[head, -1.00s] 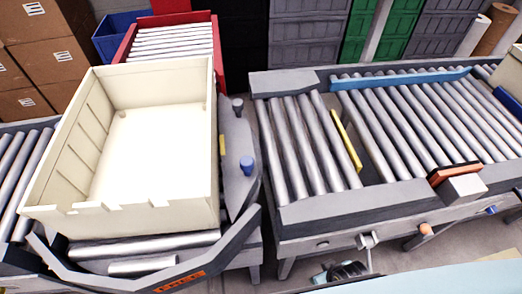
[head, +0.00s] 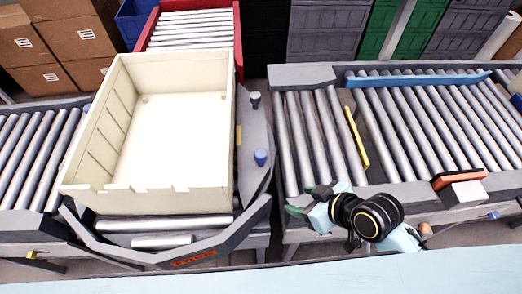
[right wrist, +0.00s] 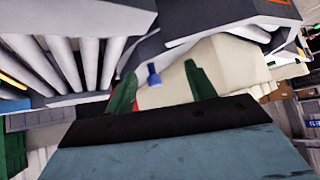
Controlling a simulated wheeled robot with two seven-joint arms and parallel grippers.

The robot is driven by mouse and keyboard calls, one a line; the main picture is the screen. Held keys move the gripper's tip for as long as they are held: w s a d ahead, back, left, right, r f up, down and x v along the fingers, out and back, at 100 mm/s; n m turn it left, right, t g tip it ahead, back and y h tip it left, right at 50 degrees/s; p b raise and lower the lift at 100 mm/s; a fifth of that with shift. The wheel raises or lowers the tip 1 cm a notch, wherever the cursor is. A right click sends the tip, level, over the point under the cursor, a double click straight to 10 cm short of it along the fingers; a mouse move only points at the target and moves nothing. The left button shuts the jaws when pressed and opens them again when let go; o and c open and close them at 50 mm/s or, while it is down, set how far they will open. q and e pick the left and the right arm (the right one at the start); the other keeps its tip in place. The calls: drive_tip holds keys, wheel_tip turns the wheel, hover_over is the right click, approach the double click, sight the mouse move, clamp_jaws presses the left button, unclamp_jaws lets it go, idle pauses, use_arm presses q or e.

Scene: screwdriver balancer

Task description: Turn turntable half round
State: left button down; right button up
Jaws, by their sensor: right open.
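The turntable (head: 255,150) is a grey roller platform with cut corners at centre left, and it carries a large empty cream crate (head: 150,203). A blue knob (head: 261,157) and a dark knob (head: 255,99) stand on its right side. My right gripper (head: 297,202) is open and empty near the front left corner of the right conveyor, to the right of and nearer than the blue knob. In the right wrist view its green fingers (right wrist: 161,92) are spread, with the blue knob (right wrist: 153,75) beyond between them and the crate (right wrist: 185,72) behind. My left gripper is out of view.
The right roller conveyor (head: 400,194) has a yellow bar (head: 357,138), a blue rail (head: 420,79) and an orange-topped block (head: 463,189). A red-sided conveyor (head: 239,40) lies behind the turntable. Rollers (head: 38,150) adjoin on the left. A narrow gap separates turntable and right conveyor.

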drive_tip(key=w+a+n+t+y, duration=0.1)
drive_tip(key=w+a+n+y, duration=0.1)
drive_tip(key=w+y, duration=0.15)
drive_tip(key=t, duration=0.2)
approach(263, 154)
drive_tip(key=x, duration=1.1)
drive_tip(key=shift+d, duration=0.1)
clamp_jaws()
